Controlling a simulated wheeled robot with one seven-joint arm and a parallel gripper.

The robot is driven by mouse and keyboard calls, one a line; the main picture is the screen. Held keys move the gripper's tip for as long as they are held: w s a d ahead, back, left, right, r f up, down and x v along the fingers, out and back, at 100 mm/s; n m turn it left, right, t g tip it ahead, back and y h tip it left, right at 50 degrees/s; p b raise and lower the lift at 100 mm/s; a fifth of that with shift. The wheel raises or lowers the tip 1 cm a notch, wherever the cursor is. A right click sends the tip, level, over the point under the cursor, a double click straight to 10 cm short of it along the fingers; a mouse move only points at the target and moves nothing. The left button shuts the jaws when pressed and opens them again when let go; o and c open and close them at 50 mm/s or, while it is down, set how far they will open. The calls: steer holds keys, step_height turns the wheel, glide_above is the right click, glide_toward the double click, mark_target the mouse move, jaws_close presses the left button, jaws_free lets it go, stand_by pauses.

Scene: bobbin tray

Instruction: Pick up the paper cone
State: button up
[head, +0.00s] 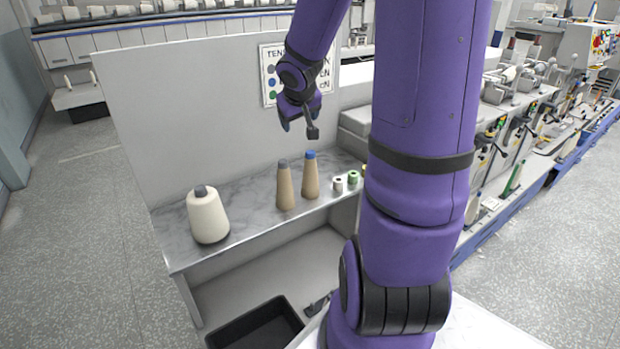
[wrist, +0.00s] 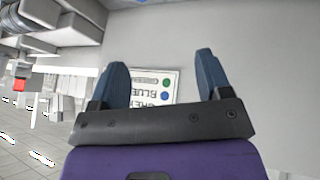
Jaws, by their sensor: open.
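Two tall brown paper cones stand upright on the grey marbled counter (head: 244,203): one with a grey tip (head: 286,190) and, right of it, one with a blue tip (head: 311,180). I cannot tell from the pictures which one the task means. My gripper (head: 299,122) hangs above and behind the cones, in front of the upright panel, apart from both. In the wrist view its two blue fingers (wrist: 161,62) are spread with nothing between them. No cone shows in the wrist view.
A fat cream yarn cone (head: 208,216) stands at the counter's left. Small white (head: 338,185) and green (head: 353,178) spools stand right of the cones, near my arm. A sign (head: 270,75) is on the panel (head: 180,110). A black bin (head: 255,328) sits below.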

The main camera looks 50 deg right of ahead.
steer(key=m+t+y, duration=0.1)
steer(key=y, duration=0.1)
glide_toward(309, 156)
steer(key=w+d+f, duration=0.1)
steer(key=d, duration=0.1)
steer(key=shift+w+x, duration=0.2)
steer(key=shift+x, duration=5.05)
steer(key=shift+a, duration=0.15)
steer(key=c, duration=1.2)
